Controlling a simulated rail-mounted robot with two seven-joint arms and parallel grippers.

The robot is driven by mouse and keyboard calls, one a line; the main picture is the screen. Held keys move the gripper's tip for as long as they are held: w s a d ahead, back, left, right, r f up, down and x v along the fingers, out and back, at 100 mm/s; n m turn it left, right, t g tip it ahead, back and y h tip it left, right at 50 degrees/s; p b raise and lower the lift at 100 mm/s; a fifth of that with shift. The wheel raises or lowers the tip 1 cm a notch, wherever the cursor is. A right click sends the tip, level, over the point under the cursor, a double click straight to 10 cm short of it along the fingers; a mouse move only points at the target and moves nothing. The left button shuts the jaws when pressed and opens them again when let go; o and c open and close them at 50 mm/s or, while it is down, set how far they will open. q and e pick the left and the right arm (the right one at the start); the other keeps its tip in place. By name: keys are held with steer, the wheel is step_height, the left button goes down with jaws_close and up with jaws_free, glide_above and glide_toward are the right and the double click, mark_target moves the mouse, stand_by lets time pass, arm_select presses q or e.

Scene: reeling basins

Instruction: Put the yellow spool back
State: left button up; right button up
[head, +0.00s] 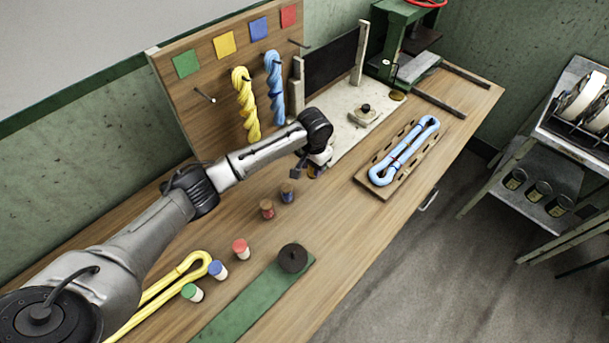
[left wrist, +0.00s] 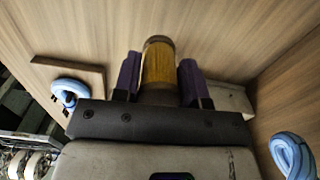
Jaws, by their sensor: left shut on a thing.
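The yellow spool (left wrist: 158,62) is between the two purple-padded fingers of my left gripper (left wrist: 160,80) in the left wrist view. Its yellow middle and dark end show. In the head view my left gripper (head: 312,166) is low over the bench, just beyond a blue spool (head: 288,192) and a red spool (head: 267,208) that stand in a row. The held spool is mostly hidden there, and I cannot tell whether it touches the bench. My right gripper is not in view.
Red-topped (head: 240,249), blue-topped (head: 217,269) and green-topped (head: 193,292) pieces stand nearer. A wooden tray (head: 364,181) with a blue skein lies to the right. Yellow and blue skeins hang on the pegboard (head: 180,100) behind. Bench between row and tray is clear.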

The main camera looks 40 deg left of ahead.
arm_select(q)
steer(key=shift+s+a+f, duration=0.25)
steer(key=shift+a+f, duration=0.15)
steer(key=shift+a, duration=0.2)
steer(key=shift+s+a+f, duration=0.2)
steer(key=shift+a+f, duration=0.15)
steer(key=shift+a, duration=0.25)
steer(key=shift+f+b, duration=0.5)
steer(key=shift+f, duration=1.5)
steer(key=shift+f, duration=0.15)
steer(key=o, duration=0.9)
steer(key=shift+o, duration=0.2)
steer(key=shift+r, duration=0.5)
step_height(320, 180, up, 11)
steer(key=p, duration=0.2)
steer(key=shift+r, duration=0.2)
